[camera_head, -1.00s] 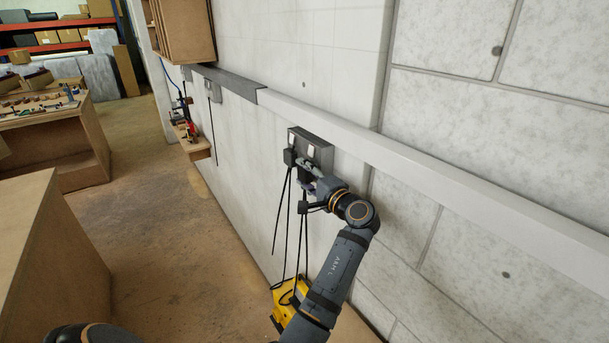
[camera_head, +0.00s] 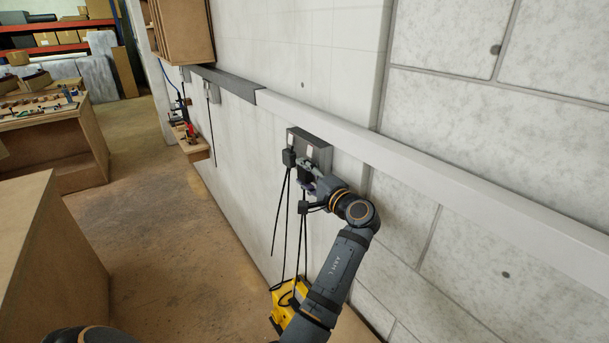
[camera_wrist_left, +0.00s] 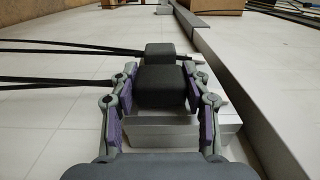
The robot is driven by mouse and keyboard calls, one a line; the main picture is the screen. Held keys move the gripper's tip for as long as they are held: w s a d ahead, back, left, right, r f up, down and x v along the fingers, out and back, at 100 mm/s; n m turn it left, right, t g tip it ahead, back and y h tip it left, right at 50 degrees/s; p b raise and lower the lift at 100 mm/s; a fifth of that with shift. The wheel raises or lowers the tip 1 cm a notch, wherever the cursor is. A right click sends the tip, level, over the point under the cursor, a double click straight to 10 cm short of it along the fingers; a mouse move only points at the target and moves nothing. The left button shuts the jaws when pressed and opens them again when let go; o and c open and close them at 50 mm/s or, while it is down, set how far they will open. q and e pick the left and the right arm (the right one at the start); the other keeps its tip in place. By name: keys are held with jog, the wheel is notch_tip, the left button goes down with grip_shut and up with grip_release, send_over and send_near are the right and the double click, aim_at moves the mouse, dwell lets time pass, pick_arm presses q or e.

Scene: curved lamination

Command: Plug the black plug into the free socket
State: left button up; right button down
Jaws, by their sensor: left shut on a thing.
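A grey socket box (camera_head: 318,150) is fixed to the wall below the rail, and it also shows in the left wrist view (camera_wrist_left: 180,143). One black plug (camera_head: 289,157) is at its left end, with a cable hanging down. This plug is the farther dark block (camera_wrist_left: 159,56) in the wrist view. My left gripper (camera_head: 306,170) is at the box, beside that plug. Its purple-padded fingers (camera_wrist_left: 160,98) are shut on a second black plug (camera_wrist_left: 163,86), just in front of the box. Whether its pins are in a socket is hidden. My right gripper is out of view.
A yellow thing (camera_head: 287,300) stands low by the wall under the hanging cables. A light rail (camera_head: 330,128) runs along the wall above the box. A wooden bench (camera_head: 50,260) stands at the left, with open floor between it and the wall.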

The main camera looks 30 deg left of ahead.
pick_arm(q)
jog(key=shift+w+d+b, duration=0.15)
jog(key=shift+w+b, duration=0.25)
dwell(0.8)
jog(key=shift+r, duration=0.1)
